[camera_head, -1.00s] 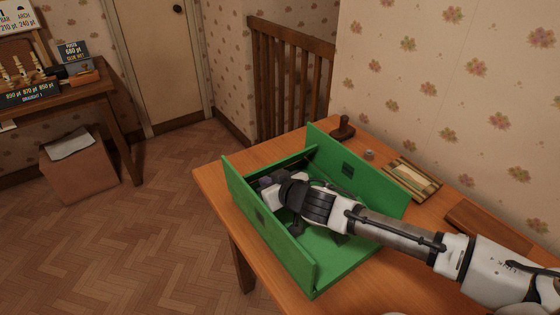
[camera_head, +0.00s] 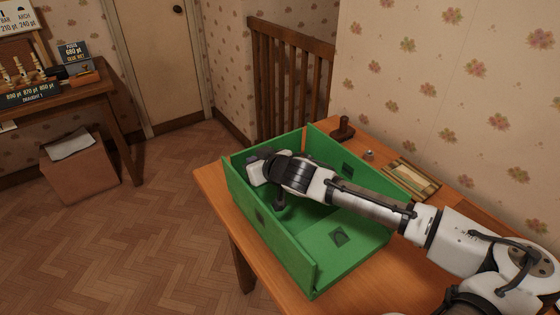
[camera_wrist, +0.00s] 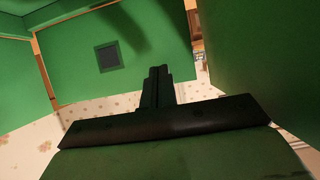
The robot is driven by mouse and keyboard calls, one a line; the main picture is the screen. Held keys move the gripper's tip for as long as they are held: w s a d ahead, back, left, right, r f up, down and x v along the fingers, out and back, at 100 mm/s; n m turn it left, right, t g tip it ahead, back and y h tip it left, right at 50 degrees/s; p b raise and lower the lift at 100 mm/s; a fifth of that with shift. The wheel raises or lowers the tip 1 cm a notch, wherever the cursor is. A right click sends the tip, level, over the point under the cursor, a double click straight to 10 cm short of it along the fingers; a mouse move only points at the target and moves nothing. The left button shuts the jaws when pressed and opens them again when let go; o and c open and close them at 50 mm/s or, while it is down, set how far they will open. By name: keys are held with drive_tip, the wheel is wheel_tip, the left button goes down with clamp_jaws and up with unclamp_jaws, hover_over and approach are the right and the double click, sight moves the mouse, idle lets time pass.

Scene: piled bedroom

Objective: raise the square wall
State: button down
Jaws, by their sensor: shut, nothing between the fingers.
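The green box (camera_head: 300,262) stands on the wooden table with its long left wall (camera_head: 268,222) and long right wall (camera_head: 322,148) upright. Its short far wall (camera_head: 285,147) also stands up, partly behind my arm. Dark square patches show on both long walls, and a dark mark (camera_head: 338,236) shows on the green panel inside the near end. My gripper (camera_head: 279,203) is inside the box near the far end, partly hidden by my arm. In the wrist view its fingers (camera_wrist: 157,87) are together and empty, before a green wall (camera_wrist: 150,45) bearing a dark square.
A stamp (camera_head: 343,128), a small metal piece (camera_head: 369,155) and a striped item (camera_head: 412,178) lie behind the box, by the papered wall. The table (camera_head: 212,186) has bare wood left of the box. A side table and a cardboard box (camera_head: 80,175) stand far left.

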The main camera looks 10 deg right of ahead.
drive_tip(key=s+d+r+p, duration=0.2)
drive_tip(key=s+r+p, duration=0.2)
drive_tip(key=r+p, duration=0.2)
drive_tip(key=shift+s+r+p, duration=0.15)
drive_tip(key=shift+s+p, duration=0.15)
drive_tip(key=shift+s, duration=0.1)
idle(0.5)
